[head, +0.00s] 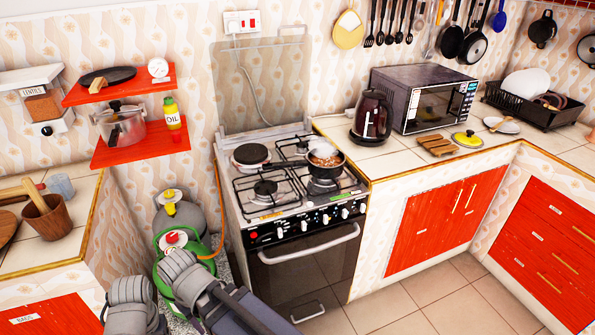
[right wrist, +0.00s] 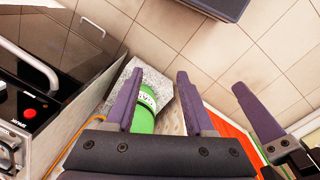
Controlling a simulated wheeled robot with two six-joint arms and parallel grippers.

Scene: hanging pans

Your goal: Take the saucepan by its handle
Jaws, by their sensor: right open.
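The saucepan (head: 325,168) is small and dark with brownish food in it. It stands on the front right burner of the stove in the head view. A dark bar at its left side looks like its handle, but it blends with the burner grates. My right gripper (right wrist: 164,85) is open and empty in the right wrist view, with a green thing on the floor side behind its fingers. The saucepan is not in that view. A purple finger at the right of that view looks like my left gripper (right wrist: 260,115); its other finger is hidden.
The stove (head: 290,190) has grates, knobs and an oven handle. A kettle (head: 371,117) and microwave (head: 424,98) stand on the right counter. Gas cylinders (head: 181,220) stand left of the stove. Red shelves (head: 140,150) hang above them. Tiled floor (head: 440,295) is clear at right.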

